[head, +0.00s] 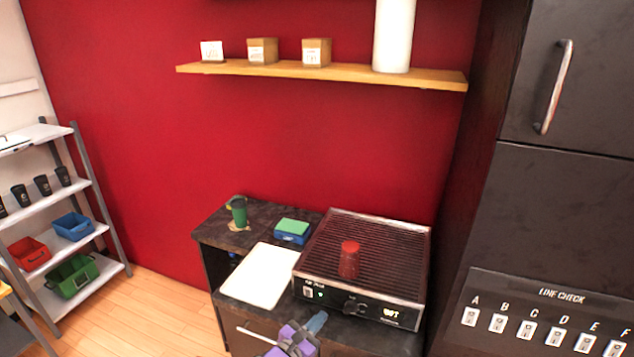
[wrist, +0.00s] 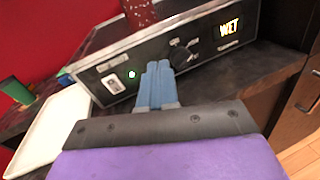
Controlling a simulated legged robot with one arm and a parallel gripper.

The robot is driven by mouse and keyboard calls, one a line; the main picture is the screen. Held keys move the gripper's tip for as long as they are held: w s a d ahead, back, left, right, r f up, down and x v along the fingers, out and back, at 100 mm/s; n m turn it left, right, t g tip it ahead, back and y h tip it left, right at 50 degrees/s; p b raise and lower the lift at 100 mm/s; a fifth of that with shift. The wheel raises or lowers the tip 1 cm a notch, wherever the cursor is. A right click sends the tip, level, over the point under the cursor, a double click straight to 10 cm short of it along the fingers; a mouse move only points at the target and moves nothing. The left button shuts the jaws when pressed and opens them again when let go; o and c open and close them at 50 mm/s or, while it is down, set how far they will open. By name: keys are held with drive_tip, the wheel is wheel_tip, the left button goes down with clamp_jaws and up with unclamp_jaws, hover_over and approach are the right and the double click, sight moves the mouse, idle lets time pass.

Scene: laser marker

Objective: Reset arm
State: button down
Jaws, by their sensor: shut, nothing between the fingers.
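My gripper (head: 316,322) is low in the middle of the head view, in front of the grill-like machine (head: 390,240). In the wrist view its blue fingers (wrist: 157,85) are together with nothing between them. They point toward the machine's front panel, which has a green light, a dark knob (wrist: 182,55) and a lit "WET" label. I cannot tell whether the fingertips touch the panel. A red cup (head: 349,260) stands on the machine's ribbed top; its lower part shows in the wrist view (wrist: 139,14).
A white tray (head: 260,275) lies left of the machine. Behind it are a green cup (head: 239,212) and a blue and green sponge-like block (head: 292,231). A wooden shelf (head: 330,75) hangs above. A dark cabinet (head: 570,200) stands right. Shelving with bins (head: 68,277) is far left, past open floor.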

drive_tip(key=s+d+r+m+g+h, duration=0.25)
drive_tip(key=d+r+m+g, duration=0.2)
drive_tip(key=d, duration=0.25)
drive_tip(key=s+d+r+m+g+h, duration=0.1)
drive_tip(key=s+d+r+m+g, duration=0.3)
drive_tip(key=d, duration=0.4)
drive_tip(key=s+d+r+m+g+h, duration=0.2)
drive_tip(key=s+d+r+m+g, duration=0.1)
drive_tip(key=s+d+r+m, duration=0.25)
drive_tip(key=s+d+r+m+g+y, duration=0.1)
drive_tip(key=s+d+m+g+y, duration=0.3)
drive_tip(key=s, duration=0.5)
drive_tip(key=s+d+r+m+g+y, duration=0.2)
drive_tip(key=s+m+y, duration=0.25)
drive_tip(key=s, duration=0.35)
drive_tip(key=s+a+m+t+y+b, duration=0.1)
drive_tip(key=s+a+m+y, duration=0.3)
drive_tip(key=s+a+y, duration=0.3)
drive_tip(key=s+a, duration=0.4)
drive_tip(key=a, duration=0.1)
drive_tip(key=shift+s+m, duration=0.3)
drive_tip(key=shift+m, duration=0.05)
